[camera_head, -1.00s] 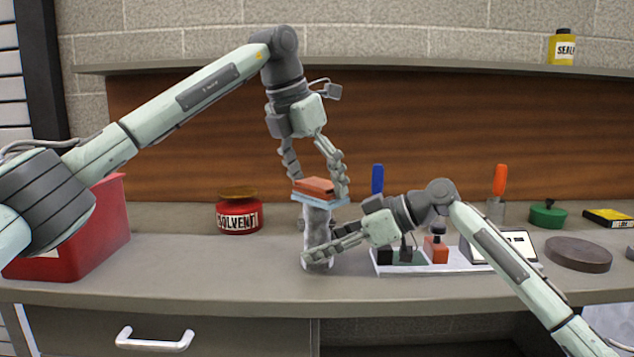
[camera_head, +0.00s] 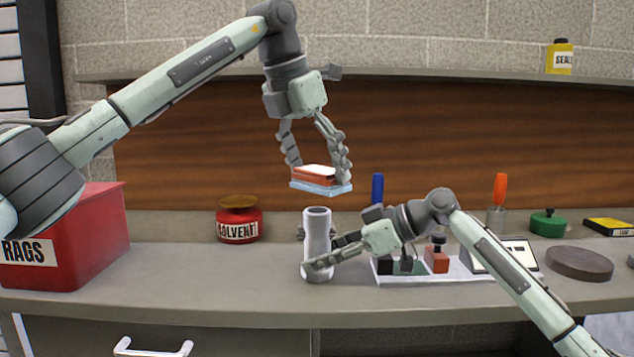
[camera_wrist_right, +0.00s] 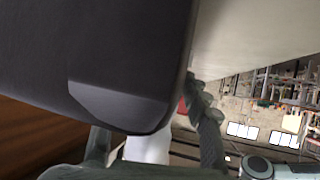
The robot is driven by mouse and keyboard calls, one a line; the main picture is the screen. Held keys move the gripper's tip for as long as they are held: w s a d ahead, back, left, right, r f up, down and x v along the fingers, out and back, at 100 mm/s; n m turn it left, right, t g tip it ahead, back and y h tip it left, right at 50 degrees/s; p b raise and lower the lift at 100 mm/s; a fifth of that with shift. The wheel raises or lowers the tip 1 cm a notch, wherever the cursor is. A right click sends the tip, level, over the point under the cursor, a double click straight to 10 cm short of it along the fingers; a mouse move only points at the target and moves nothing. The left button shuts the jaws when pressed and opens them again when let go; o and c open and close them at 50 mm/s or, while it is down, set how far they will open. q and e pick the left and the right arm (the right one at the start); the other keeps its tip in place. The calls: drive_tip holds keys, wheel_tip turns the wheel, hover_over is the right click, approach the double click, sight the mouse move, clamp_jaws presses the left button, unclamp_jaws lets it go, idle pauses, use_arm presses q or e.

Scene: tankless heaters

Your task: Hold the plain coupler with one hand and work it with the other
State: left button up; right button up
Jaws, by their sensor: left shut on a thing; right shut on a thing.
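The plain coupler (camera_head: 317,228) is a pale grey upright cylinder with an open top, standing at the counter's middle. My right gripper (camera_head: 325,254) is shut around its lower part from the right. My left gripper (camera_head: 318,170) is above the coupler, fingers down, shut on a reddish block with a pale blue underside (camera_head: 318,177). A clear gap separates that block from the coupler's top. In the right wrist view a dark shape fills much of the picture, and a white piece, probably the coupler (camera_wrist_right: 148,148), shows between the fingers.
A red rags bin (camera_head: 75,230) stands left and a red solvent jar (camera_head: 238,222) stands behind, left of the coupler. A white tray (camera_head: 450,274) with small blocks is close on the right. A dark round disc (camera_head: 579,263) lies farther right. The counter front is clear.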

use_arm(q)
drive_tip(key=shift+r, duration=1.8)
use_arm(e)
drive_tip(key=shift+f, duration=0.15)
drive_tip(key=o, duration=1.1)
